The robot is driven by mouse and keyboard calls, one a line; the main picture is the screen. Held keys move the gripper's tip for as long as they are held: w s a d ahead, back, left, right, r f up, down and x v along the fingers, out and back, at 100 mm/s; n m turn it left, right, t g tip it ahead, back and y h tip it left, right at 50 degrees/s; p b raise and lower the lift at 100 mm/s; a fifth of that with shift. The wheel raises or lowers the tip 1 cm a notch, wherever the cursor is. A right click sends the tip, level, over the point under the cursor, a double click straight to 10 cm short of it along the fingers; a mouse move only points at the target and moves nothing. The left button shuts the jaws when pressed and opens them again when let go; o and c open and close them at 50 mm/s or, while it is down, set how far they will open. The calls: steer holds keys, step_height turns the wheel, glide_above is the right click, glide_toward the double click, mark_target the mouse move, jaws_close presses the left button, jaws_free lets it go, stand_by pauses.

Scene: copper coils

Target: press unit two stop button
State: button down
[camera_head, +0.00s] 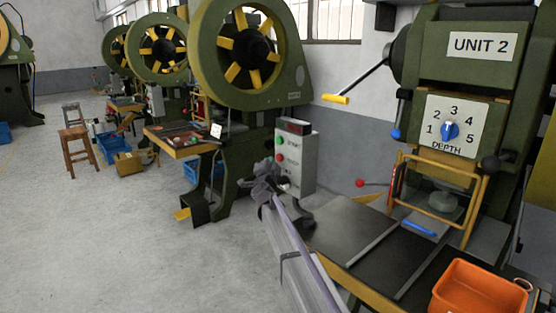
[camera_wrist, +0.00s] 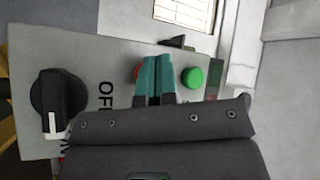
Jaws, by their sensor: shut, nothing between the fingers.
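A grey control box (camera_head: 305,160) stands left of the machine marked UNIT 2. In the head view its face has a green button (camera_head: 278,140) above a red button (camera_head: 279,157). My gripper (camera_head: 283,181) is at the box's lower face. In the wrist view the teal fingertips of my gripper (camera_wrist: 157,76) are closed together, empty, in front of the red button (camera_wrist: 139,72), which is mostly hidden. Contact with it cannot be told. The green button (camera_wrist: 192,77) is clear on the right. A black knob (camera_wrist: 58,104) and the word OFF are at left.
The UNIT 2 press (camera_head: 470,75) has a depth dial (camera_head: 450,131) and a lever with a yellow handle (camera_head: 336,99). An orange bin (camera_head: 480,288) sits on its table (camera_head: 355,228). Another green press (camera_head: 250,70) stands behind the box. Open floor lies at left.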

steer(key=s+a, duration=0.3)
steer(key=shift+s+a, duration=0.2)
steer(key=shift+a, duration=0.1)
stand_by(0.6)
